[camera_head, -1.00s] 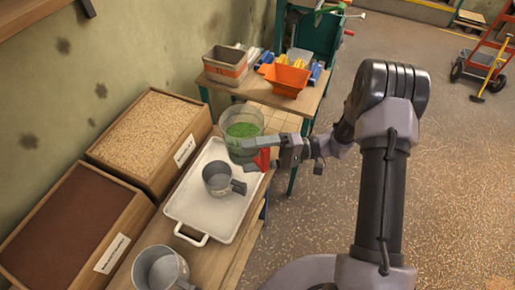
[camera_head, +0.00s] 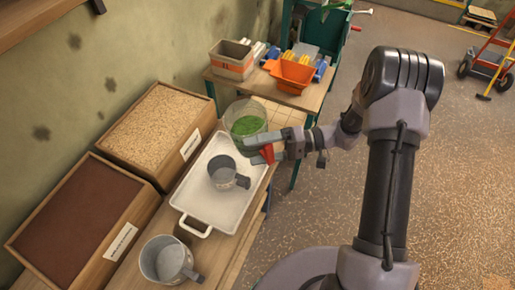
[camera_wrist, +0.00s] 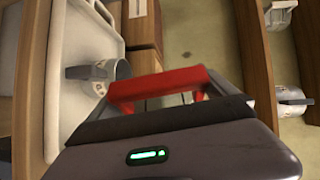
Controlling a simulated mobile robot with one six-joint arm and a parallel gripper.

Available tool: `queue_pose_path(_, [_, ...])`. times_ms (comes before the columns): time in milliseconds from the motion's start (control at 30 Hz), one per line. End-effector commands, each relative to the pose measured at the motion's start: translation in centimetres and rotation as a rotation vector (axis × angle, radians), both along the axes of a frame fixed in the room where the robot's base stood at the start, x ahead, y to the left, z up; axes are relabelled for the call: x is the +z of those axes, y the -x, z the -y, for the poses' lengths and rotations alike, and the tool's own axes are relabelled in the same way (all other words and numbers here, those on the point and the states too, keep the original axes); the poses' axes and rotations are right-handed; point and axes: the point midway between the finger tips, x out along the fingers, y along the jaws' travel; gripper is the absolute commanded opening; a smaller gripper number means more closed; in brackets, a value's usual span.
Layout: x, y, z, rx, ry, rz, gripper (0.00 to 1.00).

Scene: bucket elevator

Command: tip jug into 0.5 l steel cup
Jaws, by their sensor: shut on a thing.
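A clear jug (camera_head: 245,117) with green contents is held over the far end of the white tray in the head view. It looks tilted only slightly, if at all. My gripper (camera_head: 268,153) is shut on its red handle (camera_wrist: 160,86), which crosses the wrist view. One steel cup (camera_head: 224,174) stands upright in the tray, nearer the camera than the jug; a steel cup also shows in the wrist view (camera_wrist: 97,74). A second steel cup (camera_head: 163,260) stands on the bench in front of the tray. I cannot read which cup is 0.5 l.
The white tray (camera_head: 205,216) lies on a wooden bench. Two wooden bins, one with pale grain (camera_head: 157,123) and one with brown material (camera_head: 72,220), line its left. Behind stands a table with an orange hopper (camera_head: 292,75) and a grey-orange box (camera_head: 232,62). Floor is open at right.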

Motion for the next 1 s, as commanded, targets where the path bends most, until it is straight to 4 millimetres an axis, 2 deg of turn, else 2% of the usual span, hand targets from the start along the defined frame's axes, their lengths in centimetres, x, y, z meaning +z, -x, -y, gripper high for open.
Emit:
queue_pose_path(567, [0.5, -0.2, 0.1, -0.001, 0.068, 0.056, 0.56])
queue_pose_path(1000, [-0.8, -0.1, 0.1, 0.000, 0.103, 0.082, 0.56])
